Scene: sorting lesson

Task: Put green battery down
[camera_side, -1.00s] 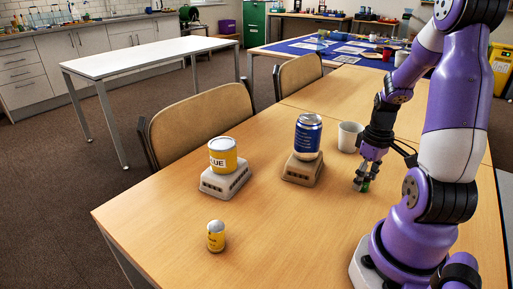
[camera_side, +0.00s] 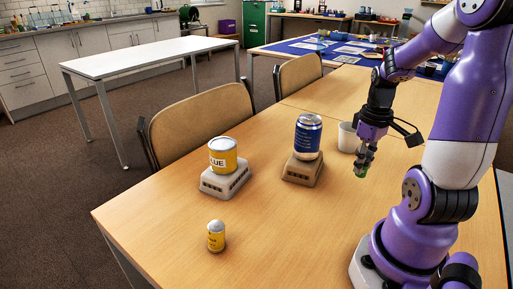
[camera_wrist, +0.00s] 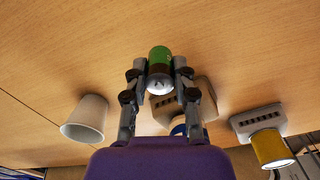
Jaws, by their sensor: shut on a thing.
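The green battery (camera_wrist: 160,60) is between the fingers of my gripper (camera_wrist: 160,76) in the wrist view, with its silver end facing the camera. In the side view my gripper (camera_side: 364,162) holds it above the table, to the right of the blue can, and only a bit of green shows at the fingertips. The gripper is shut on the battery. The wooden table (camera_side: 290,235) lies below it.
A white cup (camera_side: 347,137) stands just behind my gripper. A blue can (camera_side: 307,137) and a yellow glue tin (camera_side: 223,157) each stand on a grey block. A small yellow battery-like cylinder (camera_side: 216,237) stands at the front left. The table's front middle is clear.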

